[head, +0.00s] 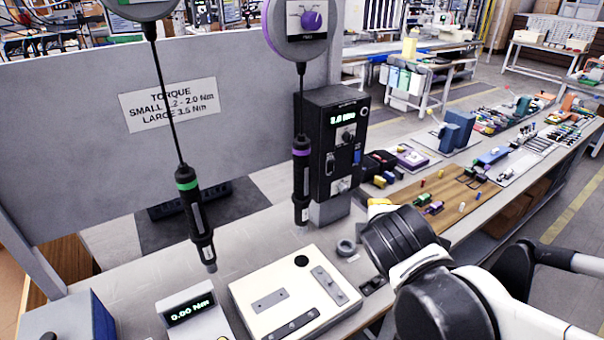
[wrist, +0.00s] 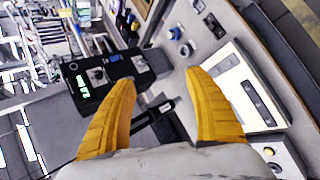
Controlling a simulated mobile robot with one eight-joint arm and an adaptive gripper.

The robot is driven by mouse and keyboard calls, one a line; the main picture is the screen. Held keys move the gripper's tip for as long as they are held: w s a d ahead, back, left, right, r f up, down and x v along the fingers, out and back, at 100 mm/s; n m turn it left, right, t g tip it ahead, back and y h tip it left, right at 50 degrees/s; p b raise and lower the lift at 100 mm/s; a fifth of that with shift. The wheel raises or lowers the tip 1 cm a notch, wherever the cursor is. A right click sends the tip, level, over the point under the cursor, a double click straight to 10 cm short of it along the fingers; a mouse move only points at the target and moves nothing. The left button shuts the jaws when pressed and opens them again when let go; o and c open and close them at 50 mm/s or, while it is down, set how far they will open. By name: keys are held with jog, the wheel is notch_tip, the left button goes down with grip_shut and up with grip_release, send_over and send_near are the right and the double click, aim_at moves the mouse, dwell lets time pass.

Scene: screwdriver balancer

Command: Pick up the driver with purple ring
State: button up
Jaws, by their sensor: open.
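The driver with the purple ring (head: 302,183) hangs upright on a cord from a round balancer, in front of a black controller box. The driver with the green ring (head: 196,212) hangs to its left, slightly tilted. My gripper (wrist: 160,76) is open, its two yellow fingers spread wide in the wrist view. A dark driver body (wrist: 163,112) shows between the fingers there, and its ring colour cannot be made out. In the head view my wrist hides most of the gripper (head: 379,203), just right of the purple-ring driver.
The black controller box (head: 338,135) stands close behind the purple-ring driver. A white fixture plate (head: 262,278) and a torque display reading 0.00 Nm (head: 190,310) sit on the bench in front. A grey roll (head: 346,248) lies near the fixture. A grey panel (head: 60,130) stands behind.

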jog(key=w+a+r+n+t+p, duration=0.25)
jog(key=w+a+r+n, duration=0.3)
jog(key=a+n, duration=0.35)
jog(key=n+t+y+p, duration=0.2)
jog(key=n+p, duration=0.1)
jog(key=n, duration=0.6)
send_near(301, 165)
jog(key=w, duration=0.1)
jog(key=shift+n, duration=0.3)
jog(key=x, duration=0.3)
jog(key=b+x, duration=0.1)
jog(key=x, duration=0.2)
jog(key=shift+a+f, duration=0.1)
jog(key=shift+a, duration=0.15)
jog(key=x, duration=0.1)
jog(key=b+x, duration=0.1)
jog(key=x, duration=0.3)
jog(key=shift+w+d+f, duration=0.15)
jog(key=shift+d+f, duration=0.05)
jog(key=shift+d, duration=0.05)
jog(key=shift+r, duration=0.1)
grip_shut()
